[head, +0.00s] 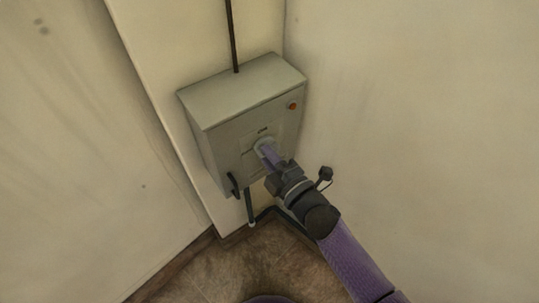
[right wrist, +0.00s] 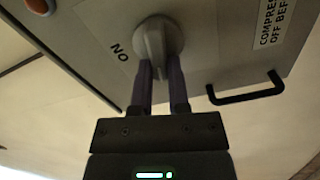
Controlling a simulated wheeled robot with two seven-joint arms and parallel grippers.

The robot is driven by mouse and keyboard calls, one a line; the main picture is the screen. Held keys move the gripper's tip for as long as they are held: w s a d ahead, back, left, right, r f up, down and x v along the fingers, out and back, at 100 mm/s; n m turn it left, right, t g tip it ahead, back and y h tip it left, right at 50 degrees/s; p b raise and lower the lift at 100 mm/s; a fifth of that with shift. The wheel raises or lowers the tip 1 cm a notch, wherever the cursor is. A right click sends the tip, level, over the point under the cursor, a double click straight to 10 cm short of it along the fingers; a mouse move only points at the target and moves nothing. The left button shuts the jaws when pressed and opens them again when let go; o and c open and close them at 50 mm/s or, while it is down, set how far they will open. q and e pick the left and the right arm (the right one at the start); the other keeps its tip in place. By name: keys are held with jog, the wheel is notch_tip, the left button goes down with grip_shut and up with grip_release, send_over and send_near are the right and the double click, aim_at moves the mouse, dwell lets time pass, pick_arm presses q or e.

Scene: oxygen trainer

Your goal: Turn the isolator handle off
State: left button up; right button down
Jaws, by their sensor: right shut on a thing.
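The isolator handle (right wrist: 154,42) is a pale grey knob with a raised grip bar on a round base, on the front of a grey wall cabinet (head: 240,96). My right gripper (right wrist: 160,72) is shut on the handle, one finger on each side of its bar. In the head view the right gripper (head: 268,156) reaches the cabinet's front and mostly hides the handle. The lettering "NO" or "ON", seen turned over, stands beside the knob in the right wrist view. My left gripper is not in view.
An orange-red button or lamp (head: 292,105) sits at the cabinet's upper right. A black pull handle (head: 234,184) sticks out at its lower left. A dark conduit (head: 232,35) runs up the wall. Walls stand close on both sides; brown floor is below.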

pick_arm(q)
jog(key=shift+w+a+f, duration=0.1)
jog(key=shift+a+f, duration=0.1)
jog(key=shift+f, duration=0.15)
pick_arm(e)
jog(key=shift+f+n, duration=0.2)
jog(key=shift+n, duration=0.9)
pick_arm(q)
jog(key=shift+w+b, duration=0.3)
pick_arm(e)
jog(key=shift+n, duration=0.3)
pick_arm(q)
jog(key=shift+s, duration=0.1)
pick_arm(e)
jog(key=c, duration=0.6)
grip_release()
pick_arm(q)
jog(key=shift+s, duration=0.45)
